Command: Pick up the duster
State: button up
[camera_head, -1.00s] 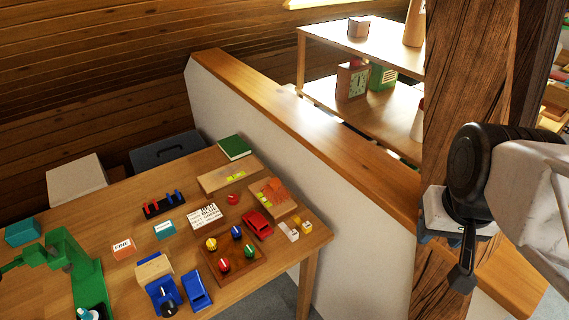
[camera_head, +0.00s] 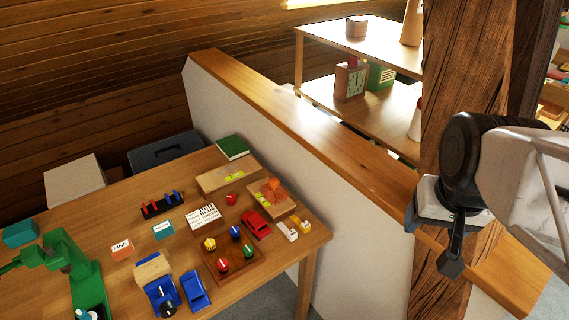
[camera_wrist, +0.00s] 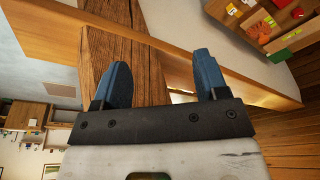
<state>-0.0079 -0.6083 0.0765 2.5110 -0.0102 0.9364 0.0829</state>
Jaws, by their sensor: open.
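My gripper (camera_head: 430,242) is at the right of the head view, in front of the timber post and far from the tabletop objects. In the wrist view my gripper (camera_wrist: 160,80) shows two blue fingertips wide apart with nothing held between them. I cannot pick out the duster for certain. A tan and cream block (camera_head: 152,267) lies on the table behind a blue vice-like thing, but I cannot tell whether it is the duster. No duster is recognisable in the wrist view.
The table holds a green machine (camera_head: 85,275), a red car (camera_head: 257,224), a knob board (camera_head: 245,262) and blocks. Shelves (camera_head: 385,100) stand behind the wall.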

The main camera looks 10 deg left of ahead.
jog(key=w+a+m, duration=0.5)
jog(key=w+a, duration=0.1)
jog(key=w, duration=0.6)
jog(key=m+g, duration=0.3)
jog(key=m, duration=0.9)
send_over(273, 181)
jog(key=f, duration=2)
jog(key=shift+d, duration=0.2)
jog(key=shift+a+f, duration=0.15)
jog(key=shift+a, duration=0.1)
jog(key=shift+f, duration=0.1)
jog(key=shift+f, duration=1.2)
jog(key=shift+f, duration=0.1)
